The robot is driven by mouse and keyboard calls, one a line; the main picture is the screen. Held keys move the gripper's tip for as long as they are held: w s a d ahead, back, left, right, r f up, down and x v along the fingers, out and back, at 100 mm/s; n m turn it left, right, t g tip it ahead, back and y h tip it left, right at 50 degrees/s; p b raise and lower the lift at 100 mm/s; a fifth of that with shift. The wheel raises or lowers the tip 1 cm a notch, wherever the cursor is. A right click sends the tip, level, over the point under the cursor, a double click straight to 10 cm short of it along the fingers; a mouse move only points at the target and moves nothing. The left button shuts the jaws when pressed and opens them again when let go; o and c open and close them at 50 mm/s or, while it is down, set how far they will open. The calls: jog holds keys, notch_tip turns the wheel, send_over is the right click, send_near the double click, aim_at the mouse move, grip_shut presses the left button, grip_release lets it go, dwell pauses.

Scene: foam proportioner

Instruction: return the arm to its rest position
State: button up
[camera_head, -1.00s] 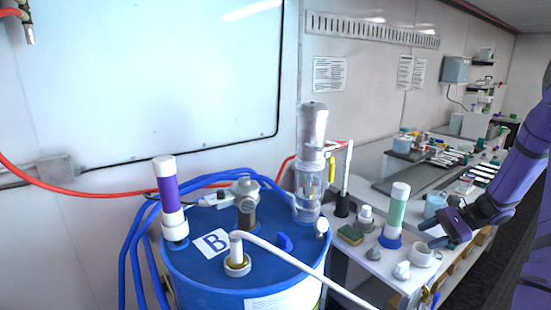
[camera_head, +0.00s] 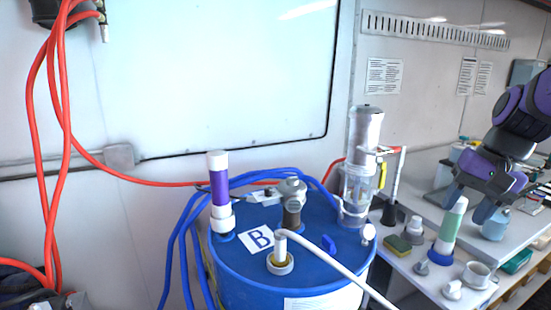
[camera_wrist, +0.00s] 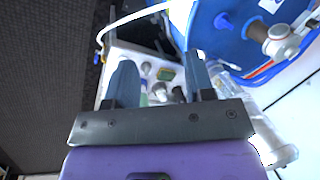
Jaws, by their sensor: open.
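My purple arm is at the right of the head view, with my gripper (camera_head: 468,202) hanging above the white side table, near the green-and-white tube (camera_head: 447,232). The fingers are blue-grey and set apart, with nothing held between them. In the wrist view my gripper (camera_wrist: 160,80) shows both fingers spread, pointing toward the small items on the table. The tube stands in a blue base and looks slightly tilted in the head view. Part of it shows between the fingers in the wrist view; whether a finger touches it cannot be told.
A blue drum (camera_head: 235,262) marked B carries a purple-and-white tube (camera_head: 219,190), a valve fitting (camera_head: 291,200), a clear cylinder (camera_head: 361,160) and a white hose (camera_head: 340,268). A sponge (camera_head: 397,244) and a white cup (camera_head: 478,275) sit on the table. Red hoses hang at the left.

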jog(key=s+a+r+n+t+h, duration=0.1)
jog(key=s+a+r+n+t, duration=0.1)
jog(key=s, duration=0.4)
jog(key=s+a+r+n+t+h, duration=0.2)
jog(key=s+a+r+n, duration=0.1)
jog(key=s, duration=0.3)
jog(key=shift+r+n, duration=0.2)
jog(key=shift+n, duration=0.2)
